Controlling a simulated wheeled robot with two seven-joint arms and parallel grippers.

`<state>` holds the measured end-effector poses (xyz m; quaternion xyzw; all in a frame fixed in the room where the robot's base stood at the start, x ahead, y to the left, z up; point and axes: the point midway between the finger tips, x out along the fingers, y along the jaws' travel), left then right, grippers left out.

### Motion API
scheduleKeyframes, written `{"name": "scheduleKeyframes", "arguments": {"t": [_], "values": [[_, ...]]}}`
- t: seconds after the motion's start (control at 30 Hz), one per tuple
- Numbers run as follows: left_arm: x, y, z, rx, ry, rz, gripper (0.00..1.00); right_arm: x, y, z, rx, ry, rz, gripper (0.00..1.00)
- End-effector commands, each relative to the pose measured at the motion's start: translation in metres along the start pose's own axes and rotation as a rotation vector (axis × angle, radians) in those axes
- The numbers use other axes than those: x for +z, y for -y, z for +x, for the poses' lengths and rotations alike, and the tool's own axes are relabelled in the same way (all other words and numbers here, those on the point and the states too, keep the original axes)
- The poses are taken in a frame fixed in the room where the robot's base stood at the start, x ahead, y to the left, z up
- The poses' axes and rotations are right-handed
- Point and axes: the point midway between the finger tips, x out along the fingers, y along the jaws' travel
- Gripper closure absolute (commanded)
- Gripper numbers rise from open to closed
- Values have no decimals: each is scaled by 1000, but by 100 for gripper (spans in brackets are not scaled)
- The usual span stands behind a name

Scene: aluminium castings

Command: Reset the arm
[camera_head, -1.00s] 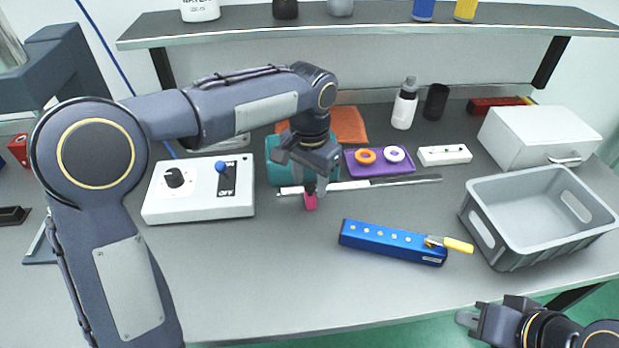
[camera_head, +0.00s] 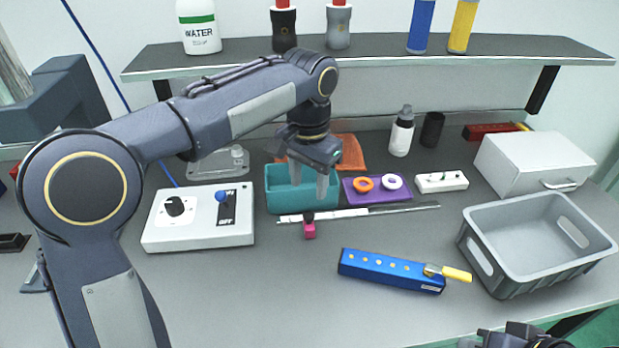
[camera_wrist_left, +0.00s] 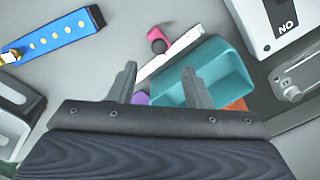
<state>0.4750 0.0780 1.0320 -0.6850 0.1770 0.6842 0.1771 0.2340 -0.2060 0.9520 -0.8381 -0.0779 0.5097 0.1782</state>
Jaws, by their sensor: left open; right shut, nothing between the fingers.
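The pink piece (camera_wrist_left: 186,40) also shows in the left wrist view. My right gripper (camera_head: 515,338) is shut at the bottom edge, mostly cut off.
A white switch box (camera_head: 160,238) stands left. A blue block (camera_head: 375,270) with a yellow-handled tool (camera_head: 455,274) lies mid-front. A grey crate (camera_head: 535,265) and white box (camera_head: 535,165) stand right. A purple tray (camera_head: 377,196) with rings is behind. A shelf (camera_head: 380,60) spans the back.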

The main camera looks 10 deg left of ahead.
Motion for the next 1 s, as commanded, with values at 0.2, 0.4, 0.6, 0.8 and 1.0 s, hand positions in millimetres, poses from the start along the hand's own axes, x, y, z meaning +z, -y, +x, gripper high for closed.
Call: {"name": "scheduleKeyframes", "arguments": {"t": [0.2,0.4,0.6,0.8,1.0], "values": [[3,2,-2,2,-4,-5,55,0,0,-1,0,0,0,100],[55,25,-19,42,-84,-85,55,-4,4,-8,0,0,0,100],[148,40,-22,120,-235,-256,55,-9,8,-18,0,0,0,100],[227,25,1,189,-400,-451,55,-14,12,-27,0,0,0,100],[264,3,29,230,-520,-593,55,-16,15,-32,0,0,0,100]]}}
